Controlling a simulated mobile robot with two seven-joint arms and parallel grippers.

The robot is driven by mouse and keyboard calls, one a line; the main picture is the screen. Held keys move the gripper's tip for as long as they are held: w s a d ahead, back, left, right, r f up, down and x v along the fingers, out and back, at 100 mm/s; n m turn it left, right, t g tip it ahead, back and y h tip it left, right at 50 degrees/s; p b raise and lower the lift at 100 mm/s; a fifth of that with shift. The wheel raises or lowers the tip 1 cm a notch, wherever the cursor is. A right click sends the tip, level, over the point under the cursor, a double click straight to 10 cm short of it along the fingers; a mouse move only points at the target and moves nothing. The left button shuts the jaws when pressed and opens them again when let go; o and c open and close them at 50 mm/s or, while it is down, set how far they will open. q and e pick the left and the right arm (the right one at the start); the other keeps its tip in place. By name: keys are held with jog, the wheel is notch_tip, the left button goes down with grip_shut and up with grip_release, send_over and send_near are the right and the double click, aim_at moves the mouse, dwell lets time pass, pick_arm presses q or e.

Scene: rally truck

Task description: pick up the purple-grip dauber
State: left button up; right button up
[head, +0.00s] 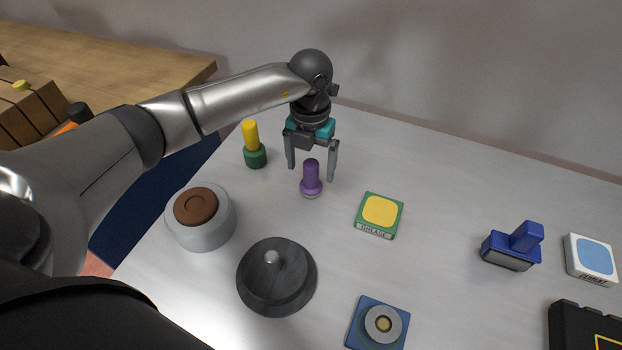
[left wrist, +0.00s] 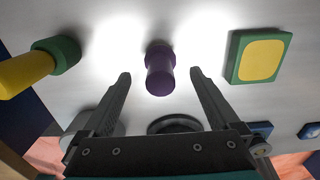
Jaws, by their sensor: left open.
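The purple-grip dauber (head: 311,179) stands upright on the pale table, its purple grip pointing up. My left gripper (head: 312,171) is open above and just behind it, fingers pointing down. In the left wrist view the dauber (left wrist: 160,72) shows beyond the open fingertips (left wrist: 158,76), between their lines, with no visible contact. My right gripper is not in view.
A yellow-and-green dauber (head: 254,146) stands left of the purple one. A grey round pot with brown top (head: 200,218) and a dark knobbed disc (head: 277,279) are nearer. A blue stamp (head: 513,247) sits further right.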

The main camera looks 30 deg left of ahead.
aim_at(311, 179)
pick_arm(q)
notch_tip(311, 179, down, 5)
jog(key=shift+w+f+b, duration=0.1)
jog(key=shift+b, duration=0.4)
jog(key=c, duration=1.4)
jog(key=shift+c, duration=0.2)
jog(key=shift+r, duration=0.2)
notch_tip(311, 179, up, 20)
jog(key=p, duration=0.3)
